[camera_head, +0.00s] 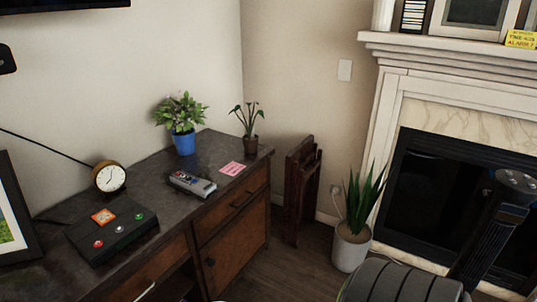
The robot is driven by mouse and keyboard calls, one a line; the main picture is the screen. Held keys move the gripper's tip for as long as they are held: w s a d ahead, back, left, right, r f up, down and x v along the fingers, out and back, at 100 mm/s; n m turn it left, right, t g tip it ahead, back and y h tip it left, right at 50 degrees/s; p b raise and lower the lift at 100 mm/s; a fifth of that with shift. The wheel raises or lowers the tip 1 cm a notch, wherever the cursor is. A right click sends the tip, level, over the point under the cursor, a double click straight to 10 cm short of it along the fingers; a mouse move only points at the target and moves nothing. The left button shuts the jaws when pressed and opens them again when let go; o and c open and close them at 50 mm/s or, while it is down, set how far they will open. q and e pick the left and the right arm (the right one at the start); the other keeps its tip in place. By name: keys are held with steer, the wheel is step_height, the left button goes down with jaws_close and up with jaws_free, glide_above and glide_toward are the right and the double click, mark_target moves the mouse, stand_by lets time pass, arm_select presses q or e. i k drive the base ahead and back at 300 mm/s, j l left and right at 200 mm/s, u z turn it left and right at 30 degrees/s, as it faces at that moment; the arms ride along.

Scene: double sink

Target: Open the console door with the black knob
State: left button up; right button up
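The wooden console (130,185) with a dark top stands along the left wall. Its brown door (238,245) is at the right end of the front, below a drawer (236,203) with a dark handle. The door looks closed, flush with the front. A small black knob (210,262) sits near the door's left edge. Dark links of my own arm show at the lower right, apart from the console. Neither of my grippers can be made out in the head view.
On the console top are a clock (109,177), a black button box (113,230), a remote-like device (192,183), a pink note (232,168) and two plants. A folded wooden item (301,190) and a potted plant (351,246) stand right of it. Floor before the door looks clear.

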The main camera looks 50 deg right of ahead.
mark_target(224, 260)
steer(key=z, duration=1.5)
steer(key=k+l, duration=0.1)
steer(key=l, duration=0.2)
steer(key=u, duration=0.05)
